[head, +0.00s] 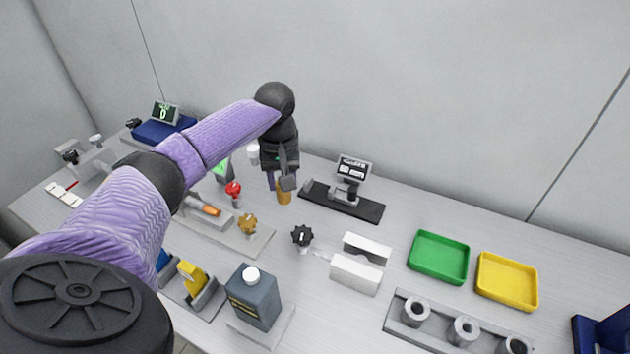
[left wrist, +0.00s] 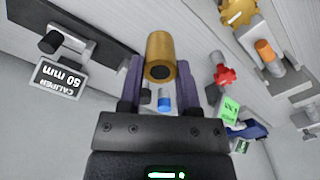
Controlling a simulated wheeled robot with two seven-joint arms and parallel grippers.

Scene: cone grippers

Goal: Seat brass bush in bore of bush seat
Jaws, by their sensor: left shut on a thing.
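The brass bush (left wrist: 160,55) is a short gold cylinder with a dark hole in its end. My left gripper (left wrist: 160,85) is shut on it, with a purple finger on each side. In the head view the bush (head: 284,197) shows below my left gripper (head: 281,182), near the caliper stand; its height over the bench is hard to tell. A grey bar with three round hollow collars (head: 392,327) lies at the front right, apart from the bush. These open bores look like bush seats, but no label shows which is the task's. My right gripper is out of view.
The caliper stand (head: 372,208) with its display is just right of the bush. A grey slotted block (head: 355,273), a black knob (head: 302,236), a green tray (head: 440,257) and a yellow tray (head: 507,281) stand rightward. A dark bottle (head: 255,298) stands in front.

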